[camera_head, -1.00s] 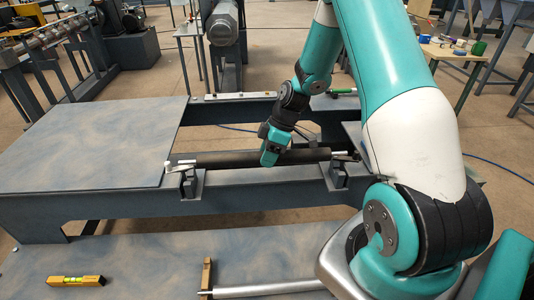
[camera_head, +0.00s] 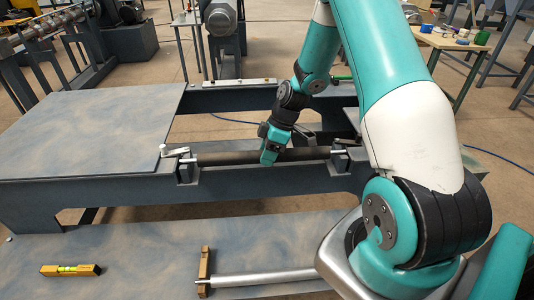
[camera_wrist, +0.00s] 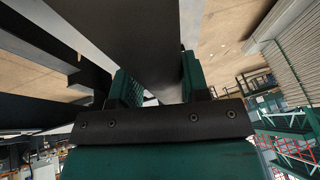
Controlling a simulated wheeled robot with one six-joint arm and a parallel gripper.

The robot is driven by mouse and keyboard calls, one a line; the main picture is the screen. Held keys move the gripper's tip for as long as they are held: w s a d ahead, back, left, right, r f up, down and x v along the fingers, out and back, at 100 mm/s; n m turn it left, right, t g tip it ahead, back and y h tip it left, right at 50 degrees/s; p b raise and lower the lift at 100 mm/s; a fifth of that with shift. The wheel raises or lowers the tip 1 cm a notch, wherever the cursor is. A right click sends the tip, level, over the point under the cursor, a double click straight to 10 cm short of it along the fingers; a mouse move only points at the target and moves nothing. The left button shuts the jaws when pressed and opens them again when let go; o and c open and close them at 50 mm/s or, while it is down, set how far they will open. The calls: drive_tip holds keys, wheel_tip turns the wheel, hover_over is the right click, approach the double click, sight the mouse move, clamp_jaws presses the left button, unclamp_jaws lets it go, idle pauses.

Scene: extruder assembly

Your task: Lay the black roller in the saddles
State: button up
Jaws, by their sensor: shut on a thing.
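The black roller (camera_head: 225,158) lies level across the frame in the head view, with a silver shaft stub at each end. Its ends are at the left saddle (camera_head: 187,170) and the right saddle (camera_head: 340,160). Whether the stubs rest fully in the saddles I cannot tell. My gripper (camera_head: 270,158) is shut on the roller near its middle, coming from above. In the wrist view the dark roller (camera_wrist: 145,50) runs between the two green fingers (camera_wrist: 155,88).
A grey plate (camera_head: 80,135) covers the frame's left part. A small light lever (camera_head: 175,151) sits by the left saddle. On the front table (camera_head: 130,250) lie a yellow spirit level (camera_head: 70,270) and a silver roller (camera_head: 265,278) on a wooden block (camera_head: 205,265).

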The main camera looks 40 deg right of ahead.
drive_tip(key=shift+f, duration=0.2)
drive_tip(key=o, duration=1.3)
drive_tip(key=v, duration=1.7)
drive_tip(key=shift+r+b, duration=0.2)
drive_tip(key=shift+b, duration=0.1)
